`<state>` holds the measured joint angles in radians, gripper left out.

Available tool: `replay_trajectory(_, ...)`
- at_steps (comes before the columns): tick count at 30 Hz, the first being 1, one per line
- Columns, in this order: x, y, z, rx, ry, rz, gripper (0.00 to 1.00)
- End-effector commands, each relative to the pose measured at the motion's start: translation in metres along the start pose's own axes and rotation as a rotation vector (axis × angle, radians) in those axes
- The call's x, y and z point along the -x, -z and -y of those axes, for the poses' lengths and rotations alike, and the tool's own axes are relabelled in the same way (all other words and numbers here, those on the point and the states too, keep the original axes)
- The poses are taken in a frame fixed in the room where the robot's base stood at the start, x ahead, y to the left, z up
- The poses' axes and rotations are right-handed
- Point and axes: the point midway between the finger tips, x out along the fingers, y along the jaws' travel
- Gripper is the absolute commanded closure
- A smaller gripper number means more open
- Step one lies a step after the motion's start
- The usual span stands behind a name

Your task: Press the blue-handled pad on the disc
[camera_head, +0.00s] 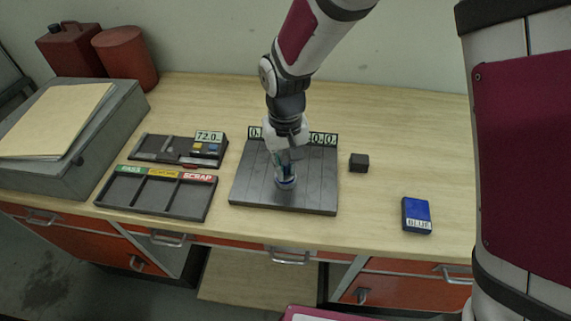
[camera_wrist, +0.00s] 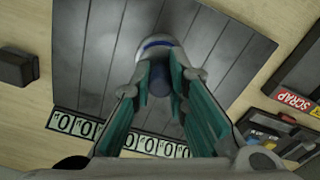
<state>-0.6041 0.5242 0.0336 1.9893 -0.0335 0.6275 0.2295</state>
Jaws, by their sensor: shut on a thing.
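My gripper (camera_head: 288,168) points down over the dark grey slatted plate (camera_head: 315,195). In the wrist view its teal-lined fingers (camera_wrist: 168,76) are shut on the dark blue handle (camera_wrist: 159,84) of the blue-handled pad. A pale round piece with a blue band (camera_wrist: 158,43) shows just beyond the fingertips; it also shows low under my gripper in the head view (camera_head: 286,184). I cannot tell pad from disc there, or whether they touch; the fingers hide part of it.
Number displays (camera_head: 324,139) line the plate's back edge. A small dark block (camera_head: 359,162) and a blue box marked BLUE (camera_head: 416,214) lie to the right. A sorting tray marked SCRAP (camera_head: 160,194) and a tray reading 72.0 (camera_head: 160,147) lie left. Bench between is clear.

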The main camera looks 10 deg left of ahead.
Motion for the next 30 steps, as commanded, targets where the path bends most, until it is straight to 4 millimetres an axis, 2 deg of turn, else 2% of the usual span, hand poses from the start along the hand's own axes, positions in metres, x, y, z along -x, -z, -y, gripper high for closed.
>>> replay_trajectory(8,-0.001,-0.001,0.0,0.0,-0.001,0.003,1.0)
replay_trajectory(30,0.053,-0.001,0.0,0.0,0.0,0.0,1.0)
